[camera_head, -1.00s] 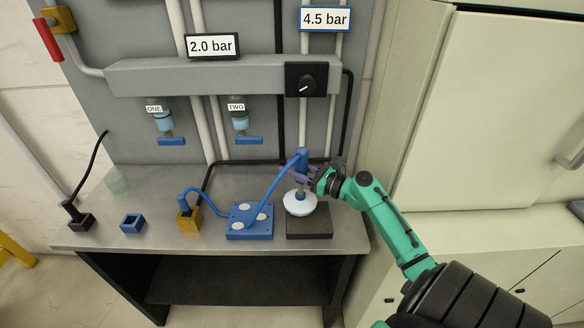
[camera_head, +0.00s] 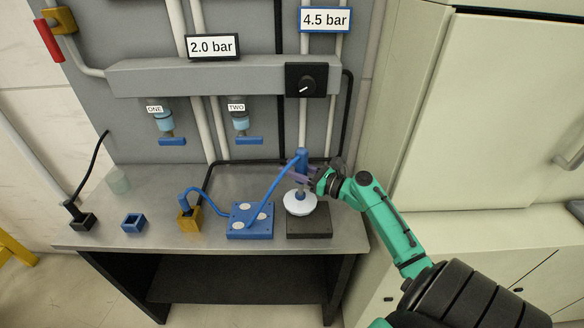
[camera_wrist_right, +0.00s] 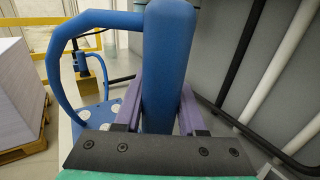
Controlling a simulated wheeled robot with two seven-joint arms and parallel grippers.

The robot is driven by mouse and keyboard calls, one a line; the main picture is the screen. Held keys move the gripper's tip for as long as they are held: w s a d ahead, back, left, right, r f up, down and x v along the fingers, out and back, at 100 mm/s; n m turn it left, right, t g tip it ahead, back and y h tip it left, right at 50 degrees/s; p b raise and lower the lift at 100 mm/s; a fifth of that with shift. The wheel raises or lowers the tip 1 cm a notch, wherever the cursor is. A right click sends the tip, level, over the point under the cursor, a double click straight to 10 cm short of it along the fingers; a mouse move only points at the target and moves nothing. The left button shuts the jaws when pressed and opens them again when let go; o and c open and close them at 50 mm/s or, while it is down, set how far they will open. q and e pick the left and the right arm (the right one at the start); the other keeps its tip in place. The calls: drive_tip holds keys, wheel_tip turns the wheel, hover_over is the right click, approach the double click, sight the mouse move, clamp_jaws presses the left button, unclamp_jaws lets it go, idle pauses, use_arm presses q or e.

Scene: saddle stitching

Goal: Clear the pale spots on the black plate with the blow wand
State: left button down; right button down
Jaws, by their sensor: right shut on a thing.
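My right gripper (camera_head: 314,180) is shut on an upright blue wand (camera_head: 302,160) with a blue hose at its top. The wand also fills the middle of the right wrist view (camera_wrist_right: 168,60), between the purple fingers. A white rounded head (camera_head: 299,204) is at the wand's lower end, over the black plate (camera_head: 310,227). It covers much of the plate from view; I cannot tell if it touches. No pale spots are distinguishable on the visible part of the plate. My left gripper is not in view.
A blue plate (camera_head: 238,229) with pale round spots lies left of the black plate. Further left are a yellow holder (camera_head: 189,221) with a blue hosed piece, a blue square holder (camera_head: 133,223) and a black holder (camera_head: 83,222). A dial (camera_head: 306,80) is above; a cabinet stands right.

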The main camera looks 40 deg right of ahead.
drive_tip(key=shift+f+p, duration=0.1)
drive_tip(key=shift+p, duration=0.5)
idle(1.4)
wheel_tip(320, 180, up, 5)
drive_tip(key=p, duration=0.5)
drive_tip(key=shift+r, duration=0.2)
wheel_tip(320, 180, up, 3)
drive_tip(key=p, duration=0.3)
drive_tip(key=shift+f, duration=0.1)
idle(0.3)
